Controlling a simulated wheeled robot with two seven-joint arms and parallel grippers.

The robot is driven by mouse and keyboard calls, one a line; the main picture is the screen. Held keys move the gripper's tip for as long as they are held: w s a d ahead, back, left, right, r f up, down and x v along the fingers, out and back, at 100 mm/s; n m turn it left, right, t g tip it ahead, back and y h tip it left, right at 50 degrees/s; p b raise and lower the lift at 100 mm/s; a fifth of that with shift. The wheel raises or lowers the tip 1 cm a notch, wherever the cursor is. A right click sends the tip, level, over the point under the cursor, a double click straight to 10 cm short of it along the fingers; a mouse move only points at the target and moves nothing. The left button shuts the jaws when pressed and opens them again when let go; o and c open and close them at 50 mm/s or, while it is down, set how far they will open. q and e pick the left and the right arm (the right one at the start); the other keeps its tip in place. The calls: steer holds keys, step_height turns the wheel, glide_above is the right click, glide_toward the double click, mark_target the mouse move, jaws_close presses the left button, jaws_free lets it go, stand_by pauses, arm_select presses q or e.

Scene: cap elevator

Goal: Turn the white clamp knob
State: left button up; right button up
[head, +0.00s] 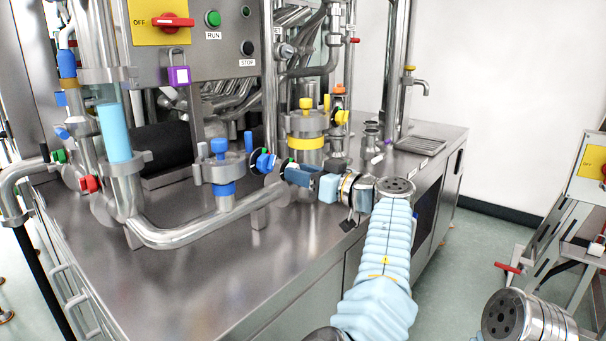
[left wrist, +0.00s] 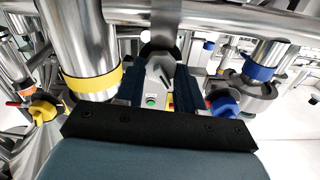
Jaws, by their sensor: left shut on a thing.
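My left gripper (head: 287,172) reaches in from the right end of the steel counter, at the pipework between the blue-knobbed clamp and the yellow-banded fitting. In the left wrist view its two dark fingers (left wrist: 160,62) are close together at a steel pipe end. It is shut on a small part there, which fits the white clamp knob. The fingers hide most of that part, so its shape and turn cannot be made out. My right gripper is not in view.
A yellow-knobbed fitting (head: 306,128) stands just behind my left gripper. A blue-knobbed clamp (head: 219,165) stands left of it. A bent steel pipe (head: 185,235) runs along the counter (head: 225,285). The front of the counter is clear.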

arm_select(q)
steer(key=m+p, duration=0.1)
steer(key=m, duration=0.5)
stand_by(0.3)
steer(key=shift+m, duration=0.4)
steer(key=o, duration=1)
steer(key=shift+o, duration=0.2)
steer(key=v, duration=1.4)
steer(key=shift+w, duration=0.1)
